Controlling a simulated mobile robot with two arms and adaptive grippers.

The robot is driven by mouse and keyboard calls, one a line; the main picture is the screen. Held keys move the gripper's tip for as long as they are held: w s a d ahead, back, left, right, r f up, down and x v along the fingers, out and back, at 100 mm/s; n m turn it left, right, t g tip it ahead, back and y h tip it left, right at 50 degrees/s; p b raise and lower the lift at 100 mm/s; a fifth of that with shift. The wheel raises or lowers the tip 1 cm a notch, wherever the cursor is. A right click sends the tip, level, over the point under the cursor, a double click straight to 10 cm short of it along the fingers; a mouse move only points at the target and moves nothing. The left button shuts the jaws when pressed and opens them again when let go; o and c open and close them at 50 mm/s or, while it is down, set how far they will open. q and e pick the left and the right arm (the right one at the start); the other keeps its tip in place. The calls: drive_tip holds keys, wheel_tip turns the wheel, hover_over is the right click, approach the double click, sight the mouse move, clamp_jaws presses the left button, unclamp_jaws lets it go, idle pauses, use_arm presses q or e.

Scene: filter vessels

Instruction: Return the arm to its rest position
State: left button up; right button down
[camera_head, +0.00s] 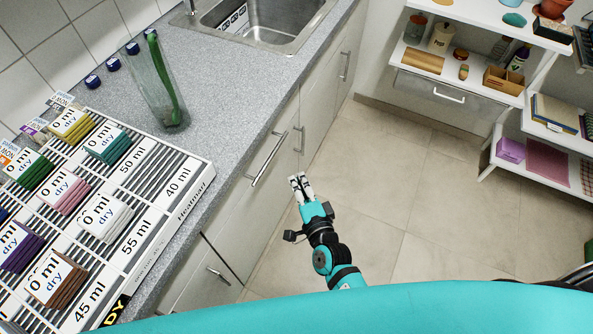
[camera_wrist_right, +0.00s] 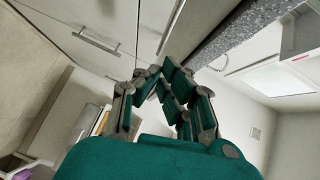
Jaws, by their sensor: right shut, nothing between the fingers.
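My right gripper (camera_head: 298,181) is in the air in front of the counter's cabinet doors, over the floor, with its fingers together and nothing between them. In the right wrist view the gripper's fingers (camera_wrist_right: 158,72) meet at their tips, in front of a cabinet front and the edge of the counter. It touches nothing that I can see. My left gripper does not show in either view.
A grey counter (camera_head: 215,85) with a sink (camera_head: 262,22) runs along the left. On it stand a glass vessel (camera_head: 155,95) with a green strip and a white rack (camera_head: 190,180) of coloured filters. White shelves (camera_head: 480,85) stand at the right. The tiled floor (camera_head: 400,180) between is clear.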

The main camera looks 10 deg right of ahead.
drive_tip(key=f+v, duration=0.1)
drive_tip(key=v, duration=0.4)
drive_tip(key=s+d+f+n+g, duration=0.2)
drive_tip(key=s+f+n+g, duration=0.3)
drive_tip(key=f, duration=0.7)
drive_tip(key=s+d+f+n+g, duration=0.3)
drive_tip(key=s+f, duration=0.4)
drive_tip(key=f, duration=0.6)
drive_tip(key=s+d+f+n+g+h, duration=0.1)
drive_tip(key=s+d+f+n+g, duration=0.2)
drive_tip(key=s, duration=0.8)
drive_tip(key=s+d+f+n+g+h, duration=0.1)
drive_tip(key=s+d+f+n+g, duration=0.3)
drive_tip(key=s+d+f, duration=0.3)
drive_tip(key=s+f+n, duration=0.1)
drive_tip(key=s+f, duration=0.2)
drive_tip(key=s, duration=0.1)
drive_tip(key=shift+s+d+f+n+h, duration=0.25)
drive_tip(key=shift+s+d+n+h, duration=0.05)
drive_tip(key=shift+d+n+h, duration=0.1)
